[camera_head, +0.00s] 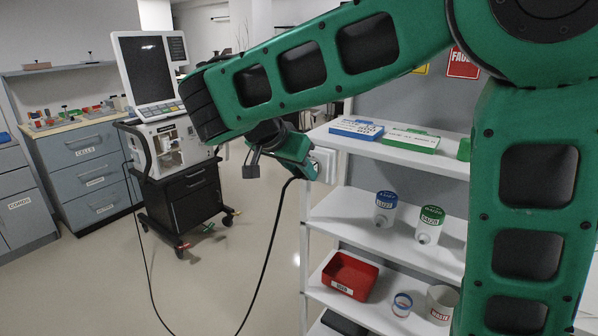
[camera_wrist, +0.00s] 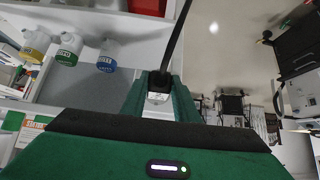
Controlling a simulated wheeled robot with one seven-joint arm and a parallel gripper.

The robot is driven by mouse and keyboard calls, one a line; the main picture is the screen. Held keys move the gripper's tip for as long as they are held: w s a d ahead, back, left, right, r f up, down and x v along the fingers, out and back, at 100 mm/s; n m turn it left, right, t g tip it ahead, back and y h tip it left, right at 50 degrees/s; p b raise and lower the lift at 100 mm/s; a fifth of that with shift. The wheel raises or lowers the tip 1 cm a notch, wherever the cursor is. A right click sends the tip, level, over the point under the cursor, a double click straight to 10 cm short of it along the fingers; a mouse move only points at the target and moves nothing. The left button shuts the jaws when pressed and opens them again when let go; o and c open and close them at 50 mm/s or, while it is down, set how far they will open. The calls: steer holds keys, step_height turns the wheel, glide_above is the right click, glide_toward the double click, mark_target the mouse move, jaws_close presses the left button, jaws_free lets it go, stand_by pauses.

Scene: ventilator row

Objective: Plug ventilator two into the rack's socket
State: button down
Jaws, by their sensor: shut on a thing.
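My gripper (camera_head: 304,170) is beside the end of the white rack (camera_head: 345,150), close to the white socket box (camera_head: 324,163) on its side. In the wrist view my gripper (camera_wrist: 160,88) is shut on the black plug (camera_wrist: 158,81), with its cable (camera_wrist: 178,35) running away upward. In the head view the cable (camera_head: 268,250) hangs in a long loop toward the ventilator (camera_head: 170,147) on its dark cart at the left. The ventilator's number cannot be read. My gripper hides the plug's tip and the socket face, so I cannot tell whether they touch.
The rack shelves hold a blue case (camera_head: 356,129), a green case (camera_head: 408,140), labelled bottles (camera_head: 385,209) and a red bin (camera_head: 350,275). Grey drawers (camera_head: 88,165) stand at the far left. The floor (camera_head: 225,275) between cart and rack is clear except for the cable.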

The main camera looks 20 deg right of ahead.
steer(key=shift+d, duration=0.1)
steer(key=c, duration=1.3)
jaws_free()
